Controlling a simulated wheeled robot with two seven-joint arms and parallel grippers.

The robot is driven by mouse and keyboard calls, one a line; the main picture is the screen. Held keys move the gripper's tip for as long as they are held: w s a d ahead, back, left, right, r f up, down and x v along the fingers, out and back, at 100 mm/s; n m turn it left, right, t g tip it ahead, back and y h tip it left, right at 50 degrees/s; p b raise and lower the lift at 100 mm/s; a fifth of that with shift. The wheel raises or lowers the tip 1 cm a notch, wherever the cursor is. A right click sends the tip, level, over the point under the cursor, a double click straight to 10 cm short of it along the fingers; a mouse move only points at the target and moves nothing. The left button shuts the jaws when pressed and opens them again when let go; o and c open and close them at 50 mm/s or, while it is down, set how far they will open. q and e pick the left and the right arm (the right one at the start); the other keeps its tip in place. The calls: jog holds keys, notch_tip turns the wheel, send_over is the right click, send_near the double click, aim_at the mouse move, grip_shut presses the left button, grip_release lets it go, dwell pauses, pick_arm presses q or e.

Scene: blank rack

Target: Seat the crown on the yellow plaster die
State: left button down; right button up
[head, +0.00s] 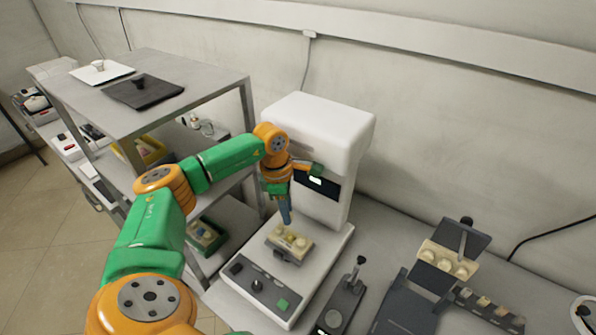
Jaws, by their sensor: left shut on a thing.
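My left gripper (287,216) points down just above a small beige block (275,243) that carries several rounded dies. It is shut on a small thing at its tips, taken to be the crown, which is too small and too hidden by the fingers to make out. A yellow die (291,235) stands on the block close below the fingertips. I cannot tell whether the crown touches it. The block sits on the base of a white machine (318,125). My right gripper is not in view.
The machine's column stands close behind my left gripper. A grey shelf rack (190,72) stands to the left, beside my arm. On the right are a dark stand (342,305) and a second block of pale dies (428,247) on a dark fixture.

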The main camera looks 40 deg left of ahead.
aim_at(289, 235)
pick_arm(q)
jog(key=shift+f, duration=0.25)
notch_tip(289, 235, down, 6)
jog(key=b, duration=0.5)
jog(key=shift+r, duration=0.25)
jog(key=shift+f+b, duration=1.05)
jog(key=shift+f, duration=0.15)
dwell(0.8)
jog(key=c, duration=0.5)
grip_release()
jog(key=shift+c, duration=0.2)
jog(key=r, duration=0.2)
jog(key=r+b, duration=0.1)
jog(key=r, duration=0.3)
jog(key=shift+s+a+r, duration=0.2)
jog(key=shift+a+r, duration=0.05)
jog(key=shift+a, duration=0.05)
jog(key=shift+r, duration=0.35)
